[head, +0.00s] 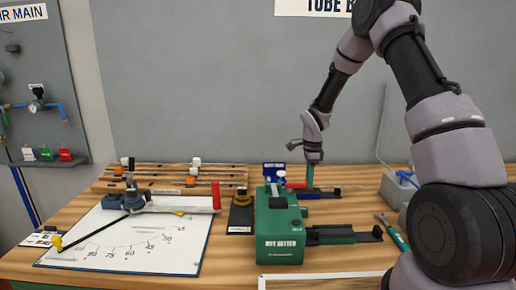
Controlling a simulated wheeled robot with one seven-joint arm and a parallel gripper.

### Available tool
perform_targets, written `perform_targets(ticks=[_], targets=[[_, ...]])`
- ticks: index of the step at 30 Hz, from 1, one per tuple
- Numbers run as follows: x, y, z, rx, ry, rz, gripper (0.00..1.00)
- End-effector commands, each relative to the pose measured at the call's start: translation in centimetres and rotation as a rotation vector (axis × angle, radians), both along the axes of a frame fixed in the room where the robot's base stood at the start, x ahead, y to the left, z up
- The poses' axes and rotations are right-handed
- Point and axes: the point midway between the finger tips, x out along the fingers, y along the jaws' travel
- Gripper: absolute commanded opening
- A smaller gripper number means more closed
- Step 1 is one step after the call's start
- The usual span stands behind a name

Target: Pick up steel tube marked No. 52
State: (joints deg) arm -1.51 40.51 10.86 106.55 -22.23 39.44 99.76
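Several thin dark rods or tubes (165,183) lie across a wooden rack (112,186) at the back left of the bench. They carry orange, white and black fittings. No number can be read on any of them, so I cannot tell which is No. 52. My gripper (312,160) points down at the back of the bench, right of the rack, above or at an upright teal piece (309,177). Its fingers are too small to tell whether they are open or shut, or whether they touch that piece.
A green machine (280,238) stands mid-bench, with a black-and-green slide (343,235) to its right. A white angle board (130,255) with a red-handled tool (180,203) lies front left. A teal-handled wrench (393,233) lies at right. Bare wood shows around the front left.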

Motion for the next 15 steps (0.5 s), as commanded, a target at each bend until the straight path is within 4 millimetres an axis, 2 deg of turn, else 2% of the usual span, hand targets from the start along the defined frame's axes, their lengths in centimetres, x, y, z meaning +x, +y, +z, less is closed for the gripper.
perform_targets(ticks=[15], targets=[[0.0, 0.0, 2.3, 0.000, -0.001, -0.001, 0.00]])
